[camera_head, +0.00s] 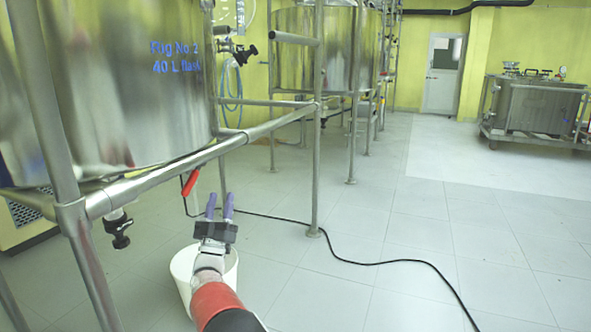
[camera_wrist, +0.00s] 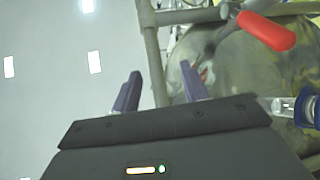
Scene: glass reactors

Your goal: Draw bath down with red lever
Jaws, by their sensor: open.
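The red lever (camera_head: 190,182) hangs under the large steel bath vessel (camera_head: 110,90) marked "Rig No. 2", just behind the frame's horizontal rail. My gripper (camera_head: 220,203) is open and empty, with its purple fingers pointing up, a little right of and below the lever in the head view. In the wrist view the lever (camera_wrist: 266,31) is at the upper right, beyond and to the right of my open fingers (camera_wrist: 158,92). The fingers and the lever are apart. The lever's pivot is not clearly visible in the head view.
A white bucket (camera_head: 181,268) stands on the floor below my gripper. A black valve knob (camera_head: 120,240) hangs at the left. A black cable (camera_head: 385,263) crosses the floor. Free floor lies to the right.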

